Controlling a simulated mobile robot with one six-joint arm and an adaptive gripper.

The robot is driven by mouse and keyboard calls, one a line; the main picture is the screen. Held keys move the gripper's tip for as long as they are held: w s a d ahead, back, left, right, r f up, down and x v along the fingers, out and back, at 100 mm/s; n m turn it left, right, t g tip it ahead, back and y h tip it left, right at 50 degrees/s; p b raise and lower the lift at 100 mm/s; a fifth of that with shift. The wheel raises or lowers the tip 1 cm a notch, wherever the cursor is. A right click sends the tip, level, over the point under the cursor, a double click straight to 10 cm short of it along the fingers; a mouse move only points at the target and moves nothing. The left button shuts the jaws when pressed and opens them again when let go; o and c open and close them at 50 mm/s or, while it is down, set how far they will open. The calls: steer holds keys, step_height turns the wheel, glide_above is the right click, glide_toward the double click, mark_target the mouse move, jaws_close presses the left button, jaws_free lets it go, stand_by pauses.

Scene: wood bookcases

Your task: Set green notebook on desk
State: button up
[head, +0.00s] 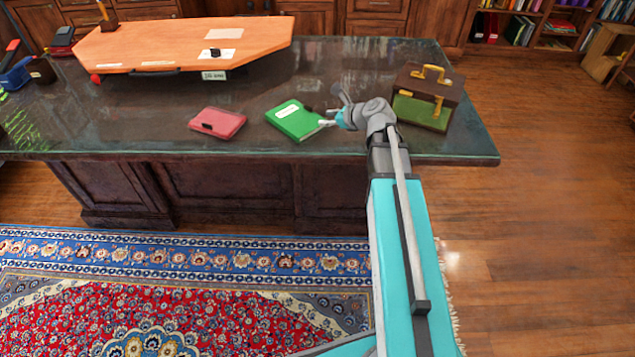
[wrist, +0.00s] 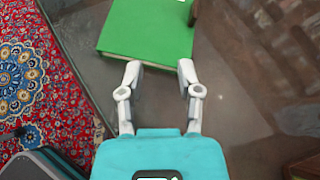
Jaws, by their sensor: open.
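The green notebook (head: 297,121) lies flat on the dark desk (head: 330,80), near its front edge, with a white label on its cover. In the wrist view the notebook (wrist: 145,35) is at the top, just beyond my fingertips. My gripper (head: 329,117) is at the notebook's right side in the head view. In the wrist view my gripper (wrist: 159,68) has its two fingers spread with nothing between them. I cannot tell whether the fingertips touch the notebook. The desk surface (wrist: 165,100) shows between the fingers.
A pink-red notebook (head: 217,122) lies left of the green one. A brown and green briefcase (head: 427,97) stands close to the right of my gripper. A large orange board (head: 185,45) covers the back left of the desk.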

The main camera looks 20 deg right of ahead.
steer(key=s+a+f+n+g, duration=0.1)
steer(key=n, duration=0.1)
steer(key=s+a+f+n, duration=0.1)
steer(key=a+n, duration=0.1)
steer(key=s+a+f+n+g, duration=0.1)
steer(key=s+a+n, duration=0.1)
steer(key=shift+f+n+g, duration=0.15)
steer(key=shift+n+g, duration=0.15)
steer(key=s+a+f+n+g, duration=0.1)
steer(key=n, duration=0.1)
steer(key=s+a+f+n+g+h, duration=0.1)
steer(key=s+n, duration=0.1)
steer(key=s+a+f+n+g, duration=0.1)
steer(key=s+n, duration=0.1)
steer(key=n, duration=0.1)
steer(key=shift+s+a+f+h, duration=0.15)
steer(key=shift+s+a+h, duration=0.1)
steer(key=shift+h, duration=0.15)
steer(key=s+a+f+n+g+h, duration=0.1)
steer(key=s+f+n+g+h, duration=0.2)
steer(key=s+n, duration=0.7)
steer(key=shift+s+a+n+g+h, duration=0.25)
steer(key=shift+n+g+h, duration=0.6)
steer(key=shift+n, duration=0.75)
